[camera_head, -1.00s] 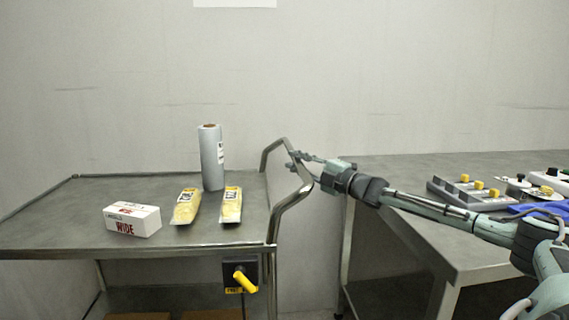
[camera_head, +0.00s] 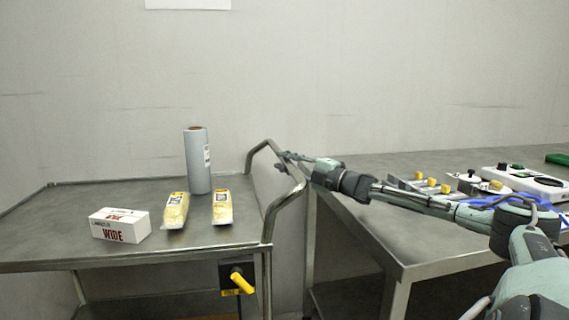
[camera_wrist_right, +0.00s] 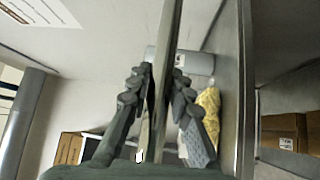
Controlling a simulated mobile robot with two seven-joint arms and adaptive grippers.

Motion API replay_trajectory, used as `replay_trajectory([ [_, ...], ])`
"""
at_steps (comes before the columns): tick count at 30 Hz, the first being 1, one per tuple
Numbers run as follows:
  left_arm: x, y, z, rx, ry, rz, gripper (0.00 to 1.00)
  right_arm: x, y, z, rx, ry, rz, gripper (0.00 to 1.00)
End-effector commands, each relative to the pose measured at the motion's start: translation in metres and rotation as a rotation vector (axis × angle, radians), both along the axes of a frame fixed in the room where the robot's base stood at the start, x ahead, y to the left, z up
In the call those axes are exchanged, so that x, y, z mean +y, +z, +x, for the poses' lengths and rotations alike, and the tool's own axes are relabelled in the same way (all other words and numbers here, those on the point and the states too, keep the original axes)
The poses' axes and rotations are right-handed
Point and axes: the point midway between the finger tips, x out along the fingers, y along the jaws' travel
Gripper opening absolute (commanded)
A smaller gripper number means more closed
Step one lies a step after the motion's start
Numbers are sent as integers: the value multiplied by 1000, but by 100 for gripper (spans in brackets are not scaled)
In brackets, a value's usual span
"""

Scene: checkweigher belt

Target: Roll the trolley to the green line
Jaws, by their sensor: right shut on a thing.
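The metal trolley (camera_head: 110,190) stands at the left in the head view, with a bent tube handle (camera_head: 283,200) at its right end. My right gripper (camera_head: 287,158) is shut on the handle's upper tube. In the right wrist view the tube (camera_wrist_right: 167,50) runs between the fingers of my right gripper (camera_wrist_right: 158,85). On the trolley top are a grey roll (camera_head: 198,160), two yellow packs (camera_head: 175,211) (camera_head: 222,207) and a white box (camera_head: 120,225), all apart. The roll is upright. The green line is not in view. My left gripper is not in view.
A metal table (camera_head: 400,235) stands right of the trolley, close to the handle in the head view. It bears a grey unit with yellow knobs (camera_head: 420,185) and a white device (camera_head: 525,182). A yellow-handled switch (camera_head: 241,281) hangs under the trolley top. A plain wall is behind.

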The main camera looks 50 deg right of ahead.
Motion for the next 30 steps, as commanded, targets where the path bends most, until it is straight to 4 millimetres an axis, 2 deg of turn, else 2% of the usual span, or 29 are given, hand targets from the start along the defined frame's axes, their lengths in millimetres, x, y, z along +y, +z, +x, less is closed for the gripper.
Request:
replay_trajectory([
  [7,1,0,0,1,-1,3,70,-1,1,0,-1,-1,-1,0],
  [8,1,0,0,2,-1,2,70,-1,1,0,-1,-1,-1,23],
  [13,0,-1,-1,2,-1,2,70,0,1,0,-1,0,-1,42],
  [23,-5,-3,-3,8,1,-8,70,0,0,-1,0,0,0,42],
  [30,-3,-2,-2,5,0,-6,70,-4,-4,-10,5,-3,-1,42],
])
